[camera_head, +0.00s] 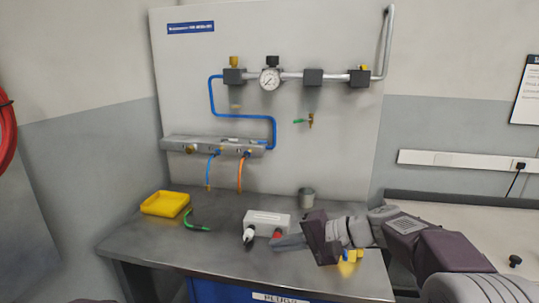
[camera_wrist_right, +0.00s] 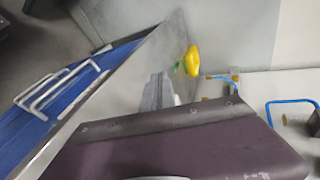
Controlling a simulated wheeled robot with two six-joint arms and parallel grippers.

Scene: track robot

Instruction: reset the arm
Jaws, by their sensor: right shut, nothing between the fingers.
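My right arm comes in from the right in the head view. Its gripper (camera_head: 285,242) is shut and empty, with the fingers pointing left over the bench, at the right end of the grey box (camera_head: 267,218). I cannot tell whether the fingertips touch the box or its red part (camera_head: 277,234). In the right wrist view the grey fingers (camera_wrist_right: 158,92) show past my dark wrist housing, which hides much of the scene. My left gripper is not in view.
The metal bench (camera_head: 150,243) holds a yellow tray (camera_head: 165,204), a green hose piece (camera_head: 197,222) and a grey cup (camera_head: 306,198). Something yellow (camera_head: 350,256) sits beneath my right wrist. A panel (camera_head: 330,150) with a gauge (camera_head: 270,79) stands behind. The bench's front left is clear.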

